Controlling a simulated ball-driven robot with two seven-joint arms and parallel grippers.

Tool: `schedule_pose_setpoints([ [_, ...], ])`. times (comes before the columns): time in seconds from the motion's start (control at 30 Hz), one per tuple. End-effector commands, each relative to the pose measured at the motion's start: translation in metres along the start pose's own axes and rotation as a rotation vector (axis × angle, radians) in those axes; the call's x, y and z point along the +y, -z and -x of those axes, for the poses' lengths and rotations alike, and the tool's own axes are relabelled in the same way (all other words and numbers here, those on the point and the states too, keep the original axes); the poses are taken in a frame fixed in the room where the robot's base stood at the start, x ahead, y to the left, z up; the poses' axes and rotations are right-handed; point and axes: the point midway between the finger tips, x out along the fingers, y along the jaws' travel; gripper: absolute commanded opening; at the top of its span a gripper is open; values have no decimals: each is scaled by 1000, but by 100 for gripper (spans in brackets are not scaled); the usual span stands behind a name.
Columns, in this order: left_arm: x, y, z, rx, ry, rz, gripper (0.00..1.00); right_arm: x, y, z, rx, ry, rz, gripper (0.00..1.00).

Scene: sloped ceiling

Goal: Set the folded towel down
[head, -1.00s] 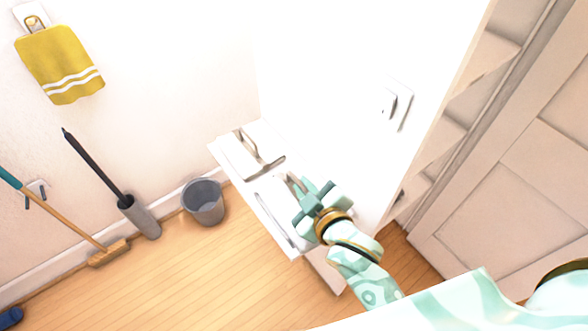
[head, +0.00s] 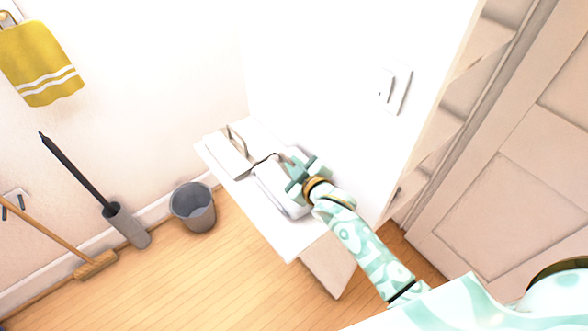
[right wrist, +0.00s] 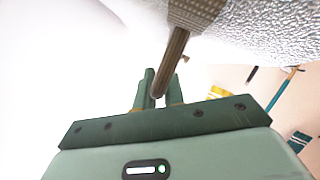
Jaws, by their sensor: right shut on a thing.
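The folded towel (head: 272,188) is white, with a brownish loop. It is at the white shelf (head: 290,240) in the head view, beneath my right gripper (head: 288,166). In the right wrist view its rough pale cloth (right wrist: 265,30) fills the upper right, and the loop (right wrist: 172,60) runs down between the fingers of my right gripper (right wrist: 160,92). The gripper is shut on that loop. I cannot tell whether the towel's underside fully touches the shelf. My left gripper is not in view.
Another white folded piece with a loop handle (head: 236,138) lies to the left on the shelf. The shelf's front strip is bare. A grey bucket (head: 193,207), a brush holder (head: 126,226) and a broom (head: 95,265) stand on the floor. A yellow towel (head: 38,62) hangs on the wall.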

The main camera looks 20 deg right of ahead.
Motion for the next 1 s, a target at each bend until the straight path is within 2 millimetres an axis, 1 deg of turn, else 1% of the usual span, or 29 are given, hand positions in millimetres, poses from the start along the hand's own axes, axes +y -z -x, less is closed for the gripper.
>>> schedule_pose_setpoints([
  [0.03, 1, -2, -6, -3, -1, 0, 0, -6, -8, -3, -1, 1, 0, 0],
  [0.07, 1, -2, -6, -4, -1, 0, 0, -6, -9, -4, -1, 0, 0, 0],
  [0.27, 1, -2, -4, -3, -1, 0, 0, -5, -6, -3, 2, -1, 0, 0],
  [0.4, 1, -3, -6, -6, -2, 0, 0, -7, -9, -4, 2, -1, 0, 0],
  [0.43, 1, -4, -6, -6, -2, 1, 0, -7, -9, -4, 1, -1, 0, 16],
  [0.5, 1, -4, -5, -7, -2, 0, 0, -7, -9, -4, 1, -1, 0, 32],
  [0.73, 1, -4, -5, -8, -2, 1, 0, -7, -9, -4, 1, 0, 0, 32],
  [0.83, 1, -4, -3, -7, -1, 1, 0, -4, -6, -2, 1, -1, 0, 32],
  [0.93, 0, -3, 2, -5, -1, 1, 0, -5, -6, 12, 0, 0, 0, 32],
  [1.0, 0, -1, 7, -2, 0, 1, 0, -4, -5, 27, -1, 1, 0, 32],
])
